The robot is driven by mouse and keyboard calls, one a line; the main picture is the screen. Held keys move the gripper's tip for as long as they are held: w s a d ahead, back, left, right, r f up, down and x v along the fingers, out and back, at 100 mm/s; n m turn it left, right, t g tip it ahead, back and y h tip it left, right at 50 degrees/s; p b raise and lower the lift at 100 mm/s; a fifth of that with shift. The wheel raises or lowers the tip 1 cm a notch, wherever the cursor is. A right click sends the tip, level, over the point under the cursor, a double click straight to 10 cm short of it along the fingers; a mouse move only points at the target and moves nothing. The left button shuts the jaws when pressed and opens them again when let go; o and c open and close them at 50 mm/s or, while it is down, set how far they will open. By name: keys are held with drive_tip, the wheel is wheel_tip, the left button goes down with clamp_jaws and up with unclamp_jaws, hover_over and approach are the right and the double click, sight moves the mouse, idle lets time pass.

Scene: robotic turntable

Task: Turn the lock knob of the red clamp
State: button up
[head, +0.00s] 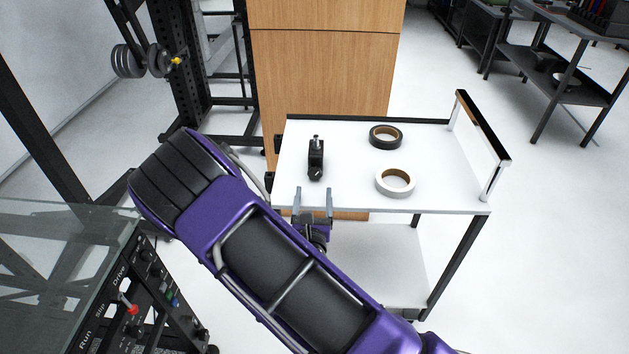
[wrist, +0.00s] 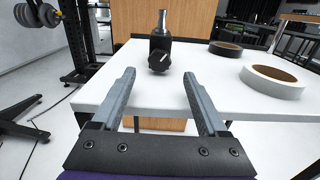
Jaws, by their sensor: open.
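A small black clamp-like device (head: 316,155) stands upright on the left part of the white cart top (head: 350,195). It also shows in the wrist view (wrist: 161,43), with a metal pin on top and a black lock knob (wrist: 159,62) low on the side facing me. No red shows on it. My gripper (head: 313,190) is open and empty at the cart's near edge, short of the device. In the wrist view, the knob appears between my two fingertips (wrist: 159,74), farther away and not touched.
A black tape roll (head: 385,137) and a white tape roll (head: 395,181) lie right of the device. A raised handle (head: 484,130) edges the cart's right side. A wooden cabinet (head: 325,70) stands behind. A control panel (head: 140,295) is at lower left.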

sight(315, 175)
drive_tip(key=w, duration=0.6)
